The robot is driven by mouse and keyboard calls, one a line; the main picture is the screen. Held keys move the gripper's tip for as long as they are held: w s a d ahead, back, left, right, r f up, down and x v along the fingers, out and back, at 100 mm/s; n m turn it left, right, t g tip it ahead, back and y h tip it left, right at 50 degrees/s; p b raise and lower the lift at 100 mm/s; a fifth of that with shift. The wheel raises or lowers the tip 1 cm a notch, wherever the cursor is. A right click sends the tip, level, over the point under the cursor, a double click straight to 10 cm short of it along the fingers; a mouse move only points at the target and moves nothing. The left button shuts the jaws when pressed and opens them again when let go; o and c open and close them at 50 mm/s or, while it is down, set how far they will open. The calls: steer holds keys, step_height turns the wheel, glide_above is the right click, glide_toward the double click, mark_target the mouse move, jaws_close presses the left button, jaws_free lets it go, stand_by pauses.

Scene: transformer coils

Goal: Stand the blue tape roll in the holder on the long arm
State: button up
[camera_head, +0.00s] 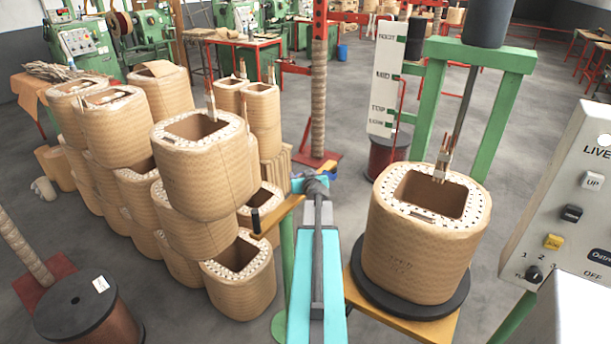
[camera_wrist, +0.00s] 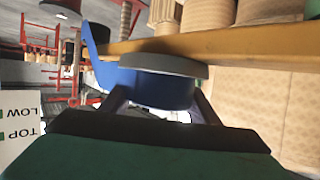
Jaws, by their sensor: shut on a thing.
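My gripper (camera_wrist: 158,95) is shut on the blue tape roll (camera_wrist: 155,86), one dark finger at each side of it in the wrist view. A grey disc-like edge (camera_wrist: 165,66) lies against the roll; I cannot tell whether it is part of the roll. The orange long arm (camera_wrist: 225,47) runs just beyond, close to the roll; contact is unclear. In the head view the long arm (camera_head: 281,214) is left of my teal arm, with a dark cylinder (camera_head: 255,221) at its end. The roll is not clearly seen there. I cannot make out the holder for certain.
Stacked tan coils (camera_head: 205,165) fill the left. Another coil (camera_head: 418,240) stands on a dark round plate at right, below a green frame (camera_head: 487,52). A control panel (camera_head: 570,215) is at far right. A blue strip (camera_wrist: 98,62) rises left of the roll.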

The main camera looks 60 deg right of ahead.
steer(key=shift+f+b, duration=0.15)
steer(key=shift+b, duration=0.15)
steer(key=o, duration=1.1)
steer(key=shift+o, duration=0.2)
steer(key=shift+r+p, duration=0.3)
steer(key=shift+p, duration=0.1)
steer(key=shift+s+a, duration=0.2)
steer(key=shift+s, duration=0.05)
steer(key=b+v, duration=0.3)
steer(key=v, duration=0.8)
steer(key=shift+d, duration=0.1)
